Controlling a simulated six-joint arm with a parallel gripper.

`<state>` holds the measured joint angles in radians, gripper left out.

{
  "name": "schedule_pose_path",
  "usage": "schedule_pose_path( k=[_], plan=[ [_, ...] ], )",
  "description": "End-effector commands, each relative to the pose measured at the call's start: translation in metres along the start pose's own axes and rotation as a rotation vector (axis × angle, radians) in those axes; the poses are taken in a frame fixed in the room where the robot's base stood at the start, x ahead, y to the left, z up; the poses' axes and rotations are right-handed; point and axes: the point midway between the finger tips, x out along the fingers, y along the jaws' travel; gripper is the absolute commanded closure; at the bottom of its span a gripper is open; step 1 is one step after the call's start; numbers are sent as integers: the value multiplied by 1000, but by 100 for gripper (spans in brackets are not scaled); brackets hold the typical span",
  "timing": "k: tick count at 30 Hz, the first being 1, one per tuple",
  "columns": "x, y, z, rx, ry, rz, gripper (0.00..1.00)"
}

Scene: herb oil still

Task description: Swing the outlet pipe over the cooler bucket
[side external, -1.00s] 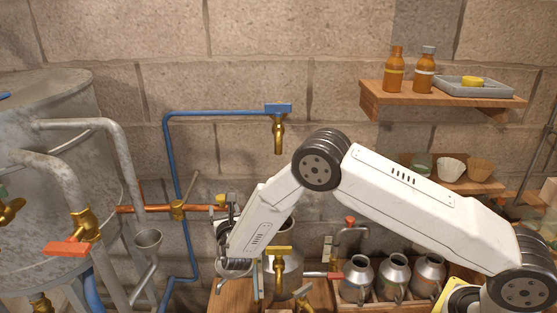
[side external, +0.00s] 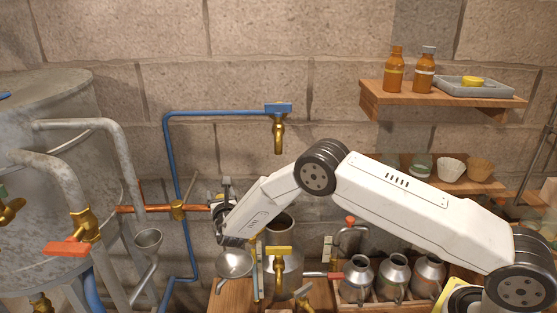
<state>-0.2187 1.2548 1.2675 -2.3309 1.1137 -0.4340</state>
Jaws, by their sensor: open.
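My gripper (side external: 222,192) is at the lower left end of my white arm, beside that pipe end. It is open, small and partly hidden by my wrist, and I see nothing held in it. A shiny round funnel or bowl (side external: 234,264) sits below it. A grey metal vessel (side external: 283,268) with a brass tap stands just right of that. I cannot tell which vessel is the cooler bucket.
The large metal still (side external: 50,180) fills the left, with a red-handled valve (side external: 70,246). A blue pipe (side external: 220,113) and brass tap (side external: 279,135) are on the wall. Metal jugs (side external: 394,278) stand lower right, under my arm. A shelf (side external: 440,103) holds bottles.

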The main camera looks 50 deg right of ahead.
Motion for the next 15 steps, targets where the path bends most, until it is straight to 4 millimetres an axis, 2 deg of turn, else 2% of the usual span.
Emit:
schedule_pose_path(
  k=[12,14,15],
  plan=[
    [4,0,0,-1,0,0,19],
    [4,0,0,-1,0,0,38],
    [4,0,0,0,0,0,51]
  ],
)
